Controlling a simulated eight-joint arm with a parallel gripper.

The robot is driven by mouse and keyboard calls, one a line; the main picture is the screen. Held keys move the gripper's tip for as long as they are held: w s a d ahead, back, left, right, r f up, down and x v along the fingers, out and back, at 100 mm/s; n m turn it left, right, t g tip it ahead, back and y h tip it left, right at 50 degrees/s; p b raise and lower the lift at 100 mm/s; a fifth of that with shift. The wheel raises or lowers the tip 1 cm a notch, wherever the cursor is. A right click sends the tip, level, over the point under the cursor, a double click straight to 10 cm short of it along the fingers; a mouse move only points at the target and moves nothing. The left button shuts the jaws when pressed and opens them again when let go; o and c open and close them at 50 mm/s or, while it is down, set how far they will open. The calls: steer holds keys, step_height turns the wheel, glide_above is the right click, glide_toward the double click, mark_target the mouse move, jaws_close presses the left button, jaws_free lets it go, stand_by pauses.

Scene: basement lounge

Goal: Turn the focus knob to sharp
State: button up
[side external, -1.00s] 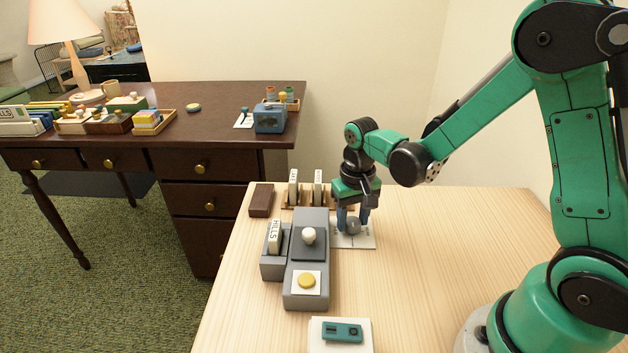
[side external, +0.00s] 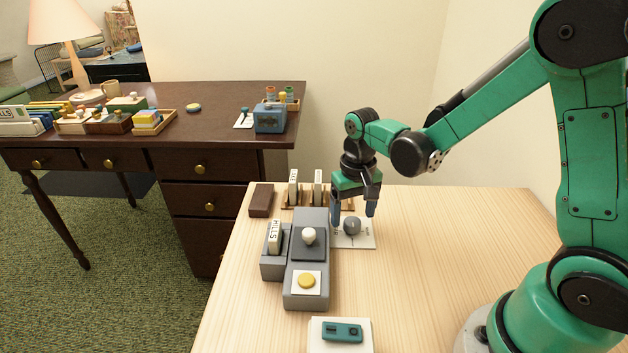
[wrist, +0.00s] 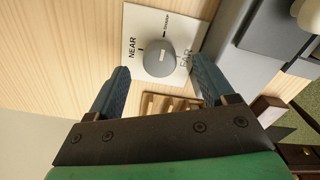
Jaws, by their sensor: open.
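The focus knob (side external: 352,226) is a round grey knob on a white plate (side external: 366,242) at the back of the light wood table. In the wrist view the knob (wrist: 153,68) carries a short pale mark. The mark runs roughly in line with the SHARP tick, but I cannot tell exactly. My gripper (side external: 353,214) is open over the knob, one finger on each side with gaps between; it also shows in the wrist view (wrist: 163,76).
A grey stepped unit (side external: 309,260) with a white knob and a yellow button stands close left of the plate. A wooden rack (side external: 345,205) with upright slides and a brown block (side external: 261,200) are behind. A teal device (side external: 342,332) lies in front. The table's right side is clear.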

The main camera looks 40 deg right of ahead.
mark_target(353, 222)
steer(key=shift+r, duration=2.05)
steer(key=shift+r, duration=0.1)
steer(key=shift+s+a+r, duration=0.15)
steer(key=shift+r, duration=0.15)
steer(key=s+a+r+n+t, duration=0.3)
steer(key=s+r+n+t, duration=0.1)
steer(key=r+t, duration=0.2)
steer(key=shift+s+a+n+t, duration=0.3)
steer(key=shift+s+t, duration=0.1)
steer(key=shift+t, duration=0.2)
steer(key=shift+c, duration=0.3)
